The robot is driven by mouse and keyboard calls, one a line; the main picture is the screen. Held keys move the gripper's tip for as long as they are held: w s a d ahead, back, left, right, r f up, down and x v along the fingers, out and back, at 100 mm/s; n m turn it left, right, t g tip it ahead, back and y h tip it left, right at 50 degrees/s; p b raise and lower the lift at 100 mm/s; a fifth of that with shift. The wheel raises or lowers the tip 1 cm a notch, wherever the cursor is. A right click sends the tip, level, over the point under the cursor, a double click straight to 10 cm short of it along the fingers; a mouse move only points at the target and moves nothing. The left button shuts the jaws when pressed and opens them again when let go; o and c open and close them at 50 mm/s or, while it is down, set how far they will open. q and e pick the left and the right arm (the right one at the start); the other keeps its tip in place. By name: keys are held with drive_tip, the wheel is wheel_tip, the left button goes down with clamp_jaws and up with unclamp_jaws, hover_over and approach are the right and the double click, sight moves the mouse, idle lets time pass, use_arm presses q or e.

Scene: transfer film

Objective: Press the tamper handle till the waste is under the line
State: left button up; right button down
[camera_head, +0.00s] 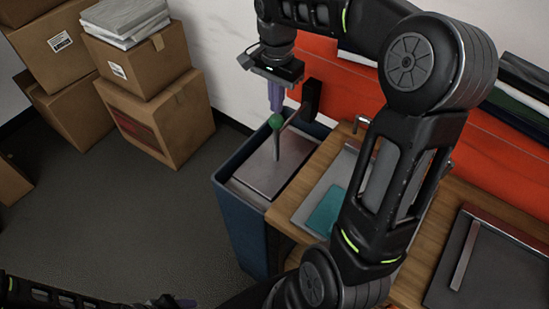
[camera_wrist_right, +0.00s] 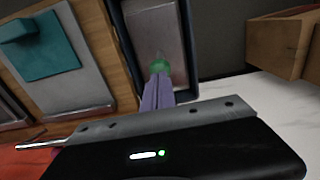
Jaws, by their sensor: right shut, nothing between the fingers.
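The tamper has a green knob (camera_head: 276,121) on a lever, with a rod down to a grey press plate (camera_head: 270,170) inside the blue bin (camera_head: 240,222). My right gripper (camera_head: 276,108) is shut and empty, its purple fingers pointing down just above the knob. In the right wrist view the fingertips (camera_wrist_right: 159,78) overlap the green knob (camera_wrist_right: 159,66); I cannot tell whether they touch. The plate sits inside the bin's rim, and the waste and the line are not visible. My left gripper (camera_head: 182,303) shows only partly at the bottom edge, its jaws unclear.
A wooden bench (camera_head: 284,222) stands right of the bin, with a grey tray (camera_head: 312,208), a teal pad (camera_head: 327,211) and a dark tray (camera_head: 490,270). Cardboard boxes (camera_head: 155,115) stand at the left. The floor before the bin is clear.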

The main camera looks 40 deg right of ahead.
drive_tip(key=shift+f, duration=0.1)
drive_tip(key=shift+f+b, duration=3.5)
drive_tip(key=shift+f, duration=1.3)
wheel_tip(320, 180, up, 6)
drive_tip(key=p, duration=0.5)
drive_tip(key=shift+r, duration=0.15)
wheel_tip(320, 180, up, 8)
drive_tip(key=p, duration=0.6)
